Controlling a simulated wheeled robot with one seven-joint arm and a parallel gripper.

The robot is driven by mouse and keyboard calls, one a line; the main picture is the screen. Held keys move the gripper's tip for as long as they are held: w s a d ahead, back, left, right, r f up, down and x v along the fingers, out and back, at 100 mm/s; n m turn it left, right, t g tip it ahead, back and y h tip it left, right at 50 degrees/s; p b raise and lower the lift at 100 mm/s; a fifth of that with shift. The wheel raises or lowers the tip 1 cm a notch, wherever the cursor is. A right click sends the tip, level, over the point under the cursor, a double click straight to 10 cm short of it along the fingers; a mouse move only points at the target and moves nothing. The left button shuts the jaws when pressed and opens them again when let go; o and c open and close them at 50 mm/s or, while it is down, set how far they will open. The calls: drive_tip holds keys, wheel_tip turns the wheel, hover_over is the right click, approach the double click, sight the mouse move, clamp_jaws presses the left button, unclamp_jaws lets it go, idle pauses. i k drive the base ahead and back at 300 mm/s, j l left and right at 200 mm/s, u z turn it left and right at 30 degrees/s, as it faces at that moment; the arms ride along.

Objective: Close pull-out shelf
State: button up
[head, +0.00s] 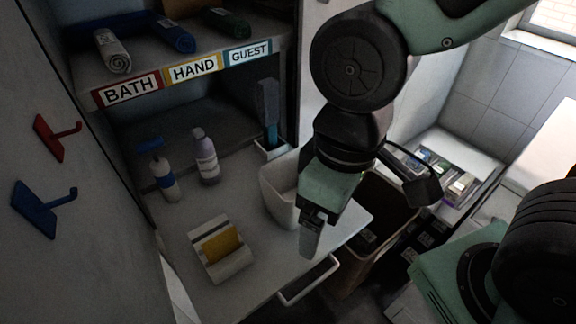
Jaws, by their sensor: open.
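The white pull-out shelf (262,262) extends from a dark cabinet recess toward the front. A pale bar handle (309,281) is on its front edge. The shelf carries a white bin (279,190), bottles and a sponge holder. My gripper (311,240) points down over the shelf's front part, near the handle and in front of the bin. It is open, with nothing seen between its fingers. One finger largely hides the other, and I cannot tell whether the gripper touches the shelf.
On the shelf are a blue-topped bottle (162,177), a grey bottle (206,157), a yellow sponge (221,245) in a holder and a brush (268,112). A labelled towel shelf (185,72) is above. Red (56,137) and blue hooks (42,207) jut from the left wall.

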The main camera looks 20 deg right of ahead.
sight(277, 264)
drive_tip(key=k+z, duration=0.25)
drive_tip(key=k, duration=0.2)
drive_tip(key=k+l+z, duration=0.15)
drive_tip(key=k+z, duration=0.15)
drive_tip(key=k, duration=0.15)
